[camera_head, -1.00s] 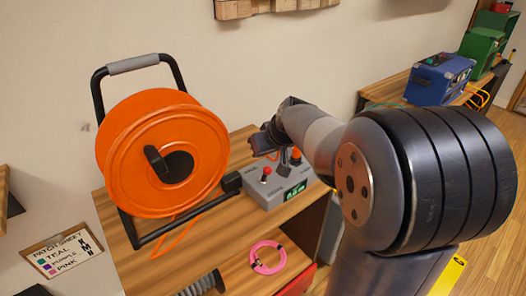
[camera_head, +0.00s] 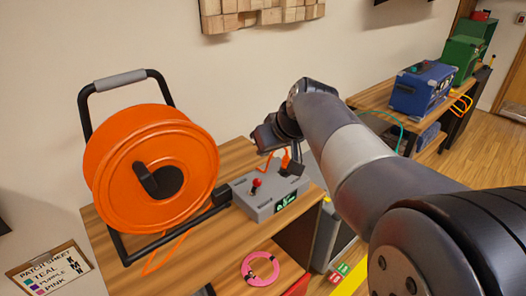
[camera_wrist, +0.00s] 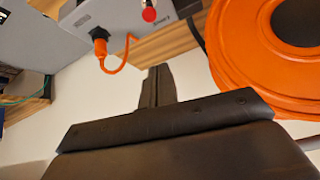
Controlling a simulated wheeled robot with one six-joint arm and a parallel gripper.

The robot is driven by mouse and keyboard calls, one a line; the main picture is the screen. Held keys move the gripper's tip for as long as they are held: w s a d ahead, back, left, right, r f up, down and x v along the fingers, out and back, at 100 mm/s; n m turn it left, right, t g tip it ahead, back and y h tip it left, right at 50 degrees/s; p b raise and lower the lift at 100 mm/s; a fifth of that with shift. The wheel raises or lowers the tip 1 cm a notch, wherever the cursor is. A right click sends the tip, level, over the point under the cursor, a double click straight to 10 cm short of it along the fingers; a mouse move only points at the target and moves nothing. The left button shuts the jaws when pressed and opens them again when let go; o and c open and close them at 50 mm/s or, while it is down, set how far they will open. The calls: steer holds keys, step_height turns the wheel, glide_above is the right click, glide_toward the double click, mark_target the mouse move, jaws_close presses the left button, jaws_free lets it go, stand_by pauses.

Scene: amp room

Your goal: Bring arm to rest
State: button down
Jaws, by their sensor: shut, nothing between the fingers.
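My arm crosses the right half of the head view, and my gripper (camera_head: 292,160) hangs at its far end, above and behind the grey control box. In the wrist view my gripper (camera_wrist: 155,88) shows as dark fingers closed together with nothing between them. The grey box (camera_head: 262,207) has a red-tipped lever and a small green display, and sits on the wooden bench beside the reel. An orange plug and cable (camera_wrist: 118,68) run from a grey box in the wrist view. My gripper appears apart from the box and the reel.
A large orange cable reel (camera_head: 120,165) in a black frame stands on the bench's left. Blue (camera_head: 415,95) and green (camera_head: 462,58) amps stand on a back-right bench. A patch sheet (camera_head: 48,268) is at lower left.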

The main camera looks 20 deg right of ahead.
stand_by(0.4)
steer(key=x, duration=0.8)
steer(key=shift+w+a, duration=0.15)
steer(key=shift+w, duration=0.1)
steer(key=w+f+g+p, duration=0.1)
steer(key=p, duration=0.2)
steer(key=w+a+f+g+h+p, duration=0.1)
steer(key=w+g+p, duration=0.1)
steer(key=p, duration=0.2)
steer(key=w+f+g+p, duration=0.1)
steer(key=w+p, duration=0.1)
steer(key=p, duration=0.1)
steer(key=shift+w+a+f, duration=0.2)
steer(key=shift+a+f, duration=0.05)
steer(key=shift+a, duration=0.05)
steer(key=p, duration=0.1)
steer(key=f+g+h+p, duration=0.1)
steer(key=shift+w+a+f+p, duration=0.1)
steer(key=shift+w+a+p, duration=0.15)
steer(key=shift+w+p, duration=0.1)
steer(key=shift+w+a+r+b, duration=0.15)
steer(key=shift+w+b, duration=0.1)
steer(key=shift+w, duration=0.35)
steer(key=shift+w+a+r+b, duration=0.15)
steer(key=shift+w+b, duration=0.1)
steer(key=shift+w, duration=0.3)
